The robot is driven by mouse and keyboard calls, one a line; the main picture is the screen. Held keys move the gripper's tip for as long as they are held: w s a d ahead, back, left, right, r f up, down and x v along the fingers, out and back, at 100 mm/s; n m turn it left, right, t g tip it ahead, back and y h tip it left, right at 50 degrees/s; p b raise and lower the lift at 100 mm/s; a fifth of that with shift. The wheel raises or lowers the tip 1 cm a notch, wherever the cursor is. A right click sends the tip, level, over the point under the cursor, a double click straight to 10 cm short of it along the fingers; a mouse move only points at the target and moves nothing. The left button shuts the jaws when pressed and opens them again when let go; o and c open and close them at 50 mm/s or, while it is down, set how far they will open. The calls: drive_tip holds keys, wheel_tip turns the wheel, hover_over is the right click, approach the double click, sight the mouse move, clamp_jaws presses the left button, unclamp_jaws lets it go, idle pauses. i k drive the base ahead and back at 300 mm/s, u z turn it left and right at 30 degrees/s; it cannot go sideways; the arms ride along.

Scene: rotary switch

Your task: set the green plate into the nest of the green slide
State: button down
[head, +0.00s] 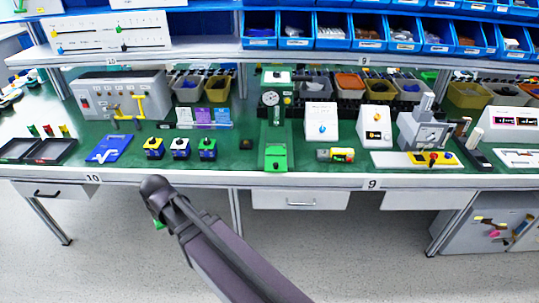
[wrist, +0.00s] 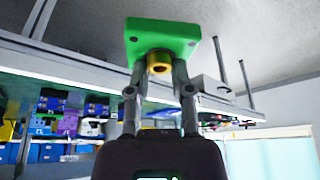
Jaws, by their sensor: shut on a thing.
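My gripper (wrist: 160,66) is shut on the brass-coloured round boss of the green plate (wrist: 165,36) in the wrist view. The plate is a square green piece with small dark holes near its corners, held beyond my fingertips and clear of any surface. In the head view only a small green bit of it (head: 158,226) shows beside my arm, in front of and below the bench edge; my gripper is mostly hidden there. A bright green slide (head: 276,162) lies at the front of a dial stand, mid-bench. Its nest is too small to make out.
The green bench (head: 225,165) has a white front edge. Several yellow-and-blue blocks (head: 181,148) stand left of the dial stand (head: 270,98), and a yellow cylinder (head: 342,155) lies right of it. A shelf with blue bins (head: 330,30) hangs above. Open floor lies in front.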

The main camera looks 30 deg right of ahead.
sight(275, 155)
drive_tip(key=u, duration=0.1)
drive_tip(key=k, duration=0.95)
drive_tip(key=z, duration=1)
drive_tip(key=i, duration=1)
drive_tip(key=z, duration=0.05)
